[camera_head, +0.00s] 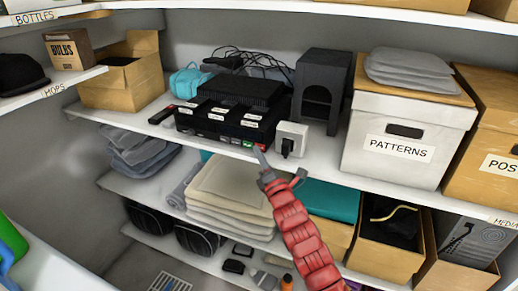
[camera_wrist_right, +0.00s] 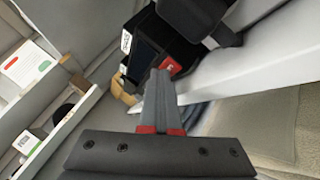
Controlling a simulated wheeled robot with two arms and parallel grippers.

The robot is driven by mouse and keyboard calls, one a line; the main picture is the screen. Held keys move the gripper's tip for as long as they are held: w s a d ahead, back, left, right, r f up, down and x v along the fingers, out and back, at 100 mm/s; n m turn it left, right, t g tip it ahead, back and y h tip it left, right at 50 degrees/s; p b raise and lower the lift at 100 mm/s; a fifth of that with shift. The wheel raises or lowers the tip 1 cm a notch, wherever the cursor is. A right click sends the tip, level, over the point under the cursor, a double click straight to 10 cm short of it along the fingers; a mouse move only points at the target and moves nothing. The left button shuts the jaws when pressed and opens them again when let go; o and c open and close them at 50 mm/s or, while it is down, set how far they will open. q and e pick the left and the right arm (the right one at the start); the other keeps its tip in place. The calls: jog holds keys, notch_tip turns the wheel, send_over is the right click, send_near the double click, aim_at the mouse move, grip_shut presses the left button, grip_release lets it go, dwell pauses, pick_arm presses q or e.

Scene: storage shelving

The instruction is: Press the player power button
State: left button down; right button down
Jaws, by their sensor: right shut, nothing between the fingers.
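The player (camera_head: 228,122) is a black box with white labels on the middle shelf, with small colored buttons along its lower front edge. A green button (camera_head: 248,144) and a red button (camera_head: 262,147) sit near its right end. The red button also shows in the right wrist view (camera_wrist_right: 171,66), just beyond the fingertips. My right gripper (camera_head: 259,152) is shut and empty, its tips at the player's lower right front corner by the red button. I cannot tell whether they touch it. My left gripper is not in view.
A white box with a black plug (camera_head: 291,139) stands just right of the player. A dark grey stand (camera_head: 322,88) and the patterns box (camera_head: 397,142) are farther right. Folded cloths (camera_head: 232,190) lie on the shelf below. Cables (camera_head: 250,62) lie behind the player.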

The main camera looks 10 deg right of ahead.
dwell(0.3)
jog(key=shift+s+a+f+b, duration=0.1)
jog(key=shift+s+a+b, duration=0.2)
jog(key=shift+s+b, duration=0.35)
jog(key=shift+s+a+b, duration=0.5)
jog(key=shift+s+b, duration=0.25)
jog(key=shift+b, duration=0.15)
jog(key=s+b, duration=0.1)
jog(key=s+a, duration=0.1)
jog(key=s, duration=0.1)
jog(key=shift+a+b, duration=0.3)
jog(key=shift+b, duration=0.05)
